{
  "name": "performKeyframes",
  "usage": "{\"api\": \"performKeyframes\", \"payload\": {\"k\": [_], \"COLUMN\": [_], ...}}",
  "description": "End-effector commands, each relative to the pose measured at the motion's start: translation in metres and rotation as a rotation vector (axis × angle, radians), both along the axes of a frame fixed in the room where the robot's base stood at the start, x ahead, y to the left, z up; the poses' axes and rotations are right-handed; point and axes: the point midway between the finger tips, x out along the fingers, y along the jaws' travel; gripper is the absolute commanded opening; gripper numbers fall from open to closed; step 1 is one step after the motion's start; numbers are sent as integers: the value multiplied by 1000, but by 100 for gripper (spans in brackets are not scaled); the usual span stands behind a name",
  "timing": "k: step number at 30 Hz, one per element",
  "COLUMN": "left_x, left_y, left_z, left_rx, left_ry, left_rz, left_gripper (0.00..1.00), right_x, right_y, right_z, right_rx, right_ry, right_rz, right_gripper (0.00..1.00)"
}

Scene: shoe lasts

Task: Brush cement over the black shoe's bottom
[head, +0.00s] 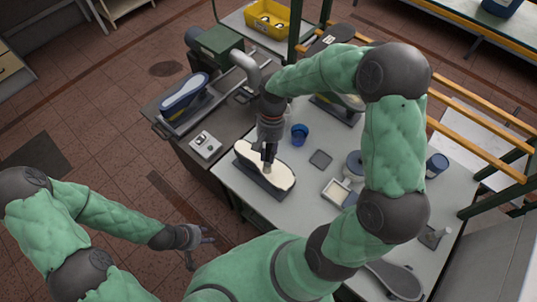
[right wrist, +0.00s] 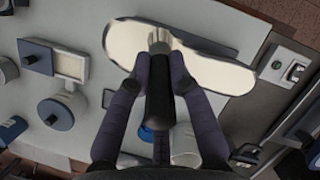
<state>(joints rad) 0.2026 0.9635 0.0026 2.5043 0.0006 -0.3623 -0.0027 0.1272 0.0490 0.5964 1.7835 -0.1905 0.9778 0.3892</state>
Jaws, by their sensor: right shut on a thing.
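The black shoe (head: 265,186) lies bottom up on the grey table, its cream bottom (head: 282,178) facing up; the bottom also shows in the right wrist view (right wrist: 215,73). My right gripper (head: 267,153) is above it, shut on a brush with a dark handle (right wrist: 160,100). The cream colour covers nearly all of the visible bottom. My left gripper (head: 198,248) is open and empty, low and left of the table.
A blue cup (head: 299,134), a dark square pad (head: 320,159), a white tray (head: 337,192) and a round pot (head: 354,165) stand right of the shoe. A grey switch box (head: 205,145) sits near the shoe.

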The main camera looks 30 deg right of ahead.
Motion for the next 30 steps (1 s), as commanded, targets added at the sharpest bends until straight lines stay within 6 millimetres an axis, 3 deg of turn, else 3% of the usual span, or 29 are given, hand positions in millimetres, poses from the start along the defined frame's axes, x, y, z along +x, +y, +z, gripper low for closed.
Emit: {"api": "performKeyframes", "payload": {"k": [14, 30], "left_x": [0, 0], "left_y": [0, 0], "left_z": [34, 35], "left_rx": [0, 0], "left_ry": [-1, -1], "left_rz": [0, 0], "left_gripper": [40, 40], "right_x": [7, 7], "right_y": [-1, -1], "right_z": [44, 45], "right_rx": [0, 1], "right_ry": [-1, 0], "right_rz": [2, 2], "right_gripper": [0, 0]}}
